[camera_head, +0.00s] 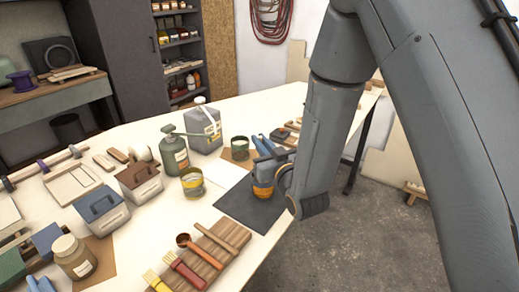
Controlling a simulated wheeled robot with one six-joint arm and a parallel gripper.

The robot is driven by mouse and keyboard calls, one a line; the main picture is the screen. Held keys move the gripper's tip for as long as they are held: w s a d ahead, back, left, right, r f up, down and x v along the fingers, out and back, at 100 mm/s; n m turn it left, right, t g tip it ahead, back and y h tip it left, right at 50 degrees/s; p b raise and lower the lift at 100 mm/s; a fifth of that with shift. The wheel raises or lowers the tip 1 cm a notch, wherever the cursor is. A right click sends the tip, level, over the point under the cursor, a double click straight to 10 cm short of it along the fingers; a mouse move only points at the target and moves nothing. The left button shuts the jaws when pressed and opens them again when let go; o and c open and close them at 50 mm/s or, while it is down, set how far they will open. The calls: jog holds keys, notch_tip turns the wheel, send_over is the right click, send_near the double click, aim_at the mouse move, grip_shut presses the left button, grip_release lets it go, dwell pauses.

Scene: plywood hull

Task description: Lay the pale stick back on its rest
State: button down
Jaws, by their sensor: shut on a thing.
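A wooden rack board (213,248) lies near the table's front edge. A tan stick (231,235) lies at its right end, beside an orange-brown spoon (190,243); I cannot tell whether it is the pale stick. My gripper (264,152) is low over the dark mat (240,209), at a can with a yellow-orange band (262,188). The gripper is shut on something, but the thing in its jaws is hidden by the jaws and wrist. I cannot tell whether the gripper touches the can.
A red brush (184,270) and a yellow brush (156,281) lie on the board's left part. A yellow-banded cup (192,184), a green can (239,148), a green pump bottle (174,150) and a grey jug (203,128) stand behind. Toolboxes and a jar (73,258) crowd the left.

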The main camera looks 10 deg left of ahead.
jog(key=shift+f+p, duration=0.35)
jog(key=shift+f, duration=1.05)
jog(key=shift+f, duration=0.15)
jog(key=c, duration=1.8)
grip_release()
jog(key=shift+c, duration=0.2)
jog(key=b+v, duration=0.1)
jog(key=v, duration=1.1)
jog(key=shift+w, duration=0.1)
